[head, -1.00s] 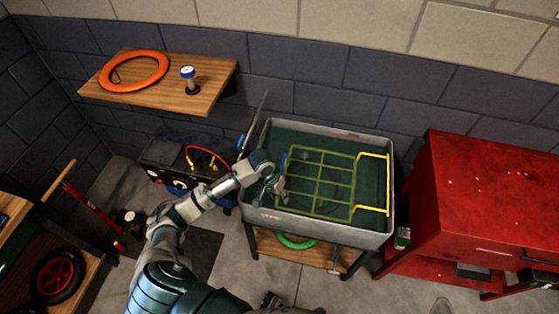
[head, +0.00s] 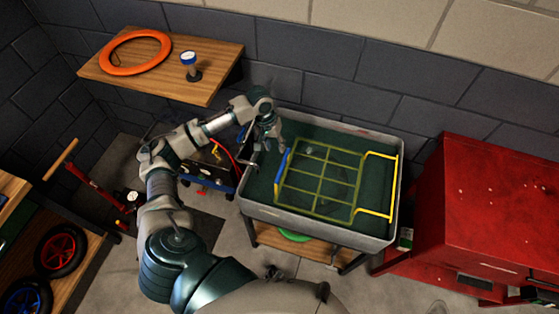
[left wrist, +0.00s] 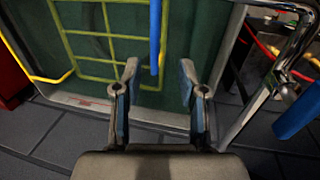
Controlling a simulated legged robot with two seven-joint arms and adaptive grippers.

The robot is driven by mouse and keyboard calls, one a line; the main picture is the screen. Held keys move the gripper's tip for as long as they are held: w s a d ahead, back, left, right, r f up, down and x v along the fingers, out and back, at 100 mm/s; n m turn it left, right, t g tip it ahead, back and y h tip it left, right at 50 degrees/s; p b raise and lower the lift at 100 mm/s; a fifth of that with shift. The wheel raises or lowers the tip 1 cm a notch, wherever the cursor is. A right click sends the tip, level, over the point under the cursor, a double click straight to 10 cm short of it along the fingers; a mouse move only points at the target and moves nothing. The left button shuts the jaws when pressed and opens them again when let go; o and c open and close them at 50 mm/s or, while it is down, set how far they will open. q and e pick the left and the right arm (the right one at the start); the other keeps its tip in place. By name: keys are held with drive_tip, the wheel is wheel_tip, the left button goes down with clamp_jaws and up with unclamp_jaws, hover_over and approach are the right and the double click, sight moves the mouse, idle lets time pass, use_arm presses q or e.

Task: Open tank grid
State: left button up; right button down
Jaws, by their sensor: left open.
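The grey tank (head: 255,212) stands in the middle of the head view, with dark green inside. The yellow-green grid (head: 322,180) lies flat in it, with a yellow handle (head: 392,185) on its right side and a blue handle (head: 282,172) on its left. My left gripper (head: 275,142) is over the tank's back left part, close to the blue handle's far end. In the left wrist view my left gripper (left wrist: 157,78) is open, and the blue handle (left wrist: 155,35) shows between its fingertips. Whether they touch it I cannot tell. My right gripper is not clearly in view.
A red cabinet (head: 480,200) stands right of the tank. A wooden wall shelf (head: 150,85) holds an orange ring (head: 112,55) and a gauge (head: 190,65). A green ring (head: 294,236) lies on the shelf below the tank. Wheels (head: 62,250) stand at left.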

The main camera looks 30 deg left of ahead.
sight(283, 164)
use_arm(q)
drive_tip(key=x, duration=0.6)
drive_tip(key=d+x, duration=0.1)
drive_tip(key=x, duration=0.2)
drive_tip(key=shift+b, duration=0.35)
drive_tip(key=shift+a+f, duration=0.4)
drive_tip(key=shift+f, duration=0.1)
drive_tip(key=shift+d+r, duration=0.1)
drive_tip(key=shift+d, duration=0.15)
drive_tip(key=c, duration=0.7)
drive_tip(key=shift+d, duration=0.25)
clamp_jaws()
drive_tip(key=shift+a, duration=0.1)
use_arm(e)
drive_tip(key=shift+w+d+f, duration=0.1)
drive_tip(key=shift+w+d, duration=0.2)
drive_tip(key=shift+w, duration=0.55)
